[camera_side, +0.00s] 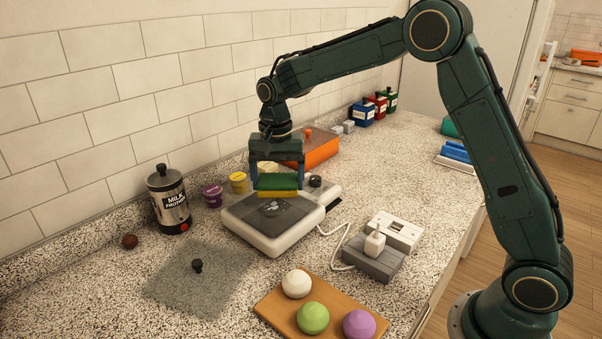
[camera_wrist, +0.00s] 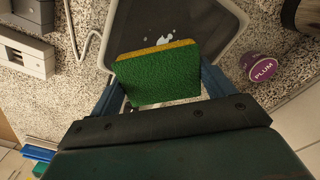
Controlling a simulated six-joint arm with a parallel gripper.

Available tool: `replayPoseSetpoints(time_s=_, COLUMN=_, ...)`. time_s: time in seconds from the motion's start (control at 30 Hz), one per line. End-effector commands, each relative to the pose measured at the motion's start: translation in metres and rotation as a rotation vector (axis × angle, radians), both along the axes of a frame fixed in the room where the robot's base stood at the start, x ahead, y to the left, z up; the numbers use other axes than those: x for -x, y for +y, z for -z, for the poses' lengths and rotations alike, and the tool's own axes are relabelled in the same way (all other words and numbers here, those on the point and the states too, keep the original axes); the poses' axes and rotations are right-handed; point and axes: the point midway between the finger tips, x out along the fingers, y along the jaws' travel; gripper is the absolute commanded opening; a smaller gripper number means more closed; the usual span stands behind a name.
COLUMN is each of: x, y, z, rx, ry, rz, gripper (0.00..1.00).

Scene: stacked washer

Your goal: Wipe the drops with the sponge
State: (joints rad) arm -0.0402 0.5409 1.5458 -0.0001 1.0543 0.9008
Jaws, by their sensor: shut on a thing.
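My gripper (camera_side: 277,183) is shut on the sponge (camera_side: 277,186), which has a green top and a yellow underside. In the wrist view, the sponge (camera_wrist: 158,75) sits between the blue fingers of my gripper (camera_wrist: 155,90). The sponge is over the back part of a white device with a dark flat top (camera_side: 256,215). I cannot tell if it touches the surface. Pale drops (camera_wrist: 166,39) lie on the dark top (camera_wrist: 205,30), just past the yellow edge of the sponge. They show faintly in the side view (camera_side: 271,206).
An orange box (camera_side: 318,148) stands behind my gripper. Yellow (camera_side: 238,183) and purple (camera_side: 212,195) cups and a milk canister (camera_side: 169,200) stand left. A wooden board (camera_side: 282,311) with three balls and a grey mat (camera_side: 180,288) lie in front.

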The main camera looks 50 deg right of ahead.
Motion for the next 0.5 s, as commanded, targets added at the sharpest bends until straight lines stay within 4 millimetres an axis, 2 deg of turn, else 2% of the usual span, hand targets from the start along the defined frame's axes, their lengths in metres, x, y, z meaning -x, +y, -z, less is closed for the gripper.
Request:
replayPoseSetpoints(time_s=0.27, x=0.001, y=0.000, z=0.032, rx=0.000, ry=0.005, rz=0.000, gripper=0.63)
replayPoseSetpoints(time_s=0.3, x=0.000, y=0.005, z=0.030, rx=-0.001, ry=-0.001, rz=-0.002, gripper=0.60)
replayPoseSetpoints(time_s=0.5, x=0.000, y=0.024, z=0.032, rx=0.000, ry=0.000, rz=-0.002, gripper=0.60)
